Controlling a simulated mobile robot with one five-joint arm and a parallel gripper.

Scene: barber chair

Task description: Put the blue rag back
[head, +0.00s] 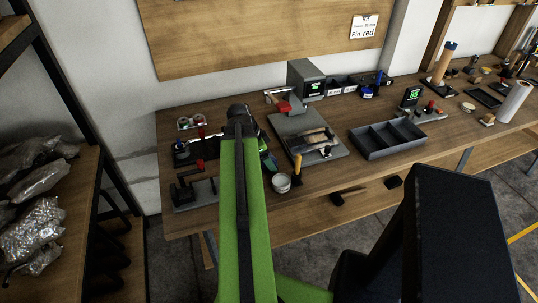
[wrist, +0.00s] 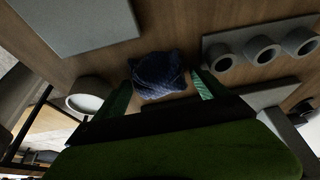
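The blue rag (wrist: 158,70) is a crumpled dark blue patterned cloth on the wooden table, in the middle of the wrist view. My gripper (wrist: 163,79) is open, with one green finger on each side of the rag. The rag shows between and just beyond the fingertips, and I cannot tell whether they touch it. In the head view my green arm reaches over the left part of the table and hides the rag.
A white round cup (wrist: 86,101) stands left of the gripper, also in the head view (head: 281,184). A grey holder with round sockets (wrist: 226,62) is at the right. A grey board (head: 333,153) and a divided tray (head: 389,141) lie right of my arm.

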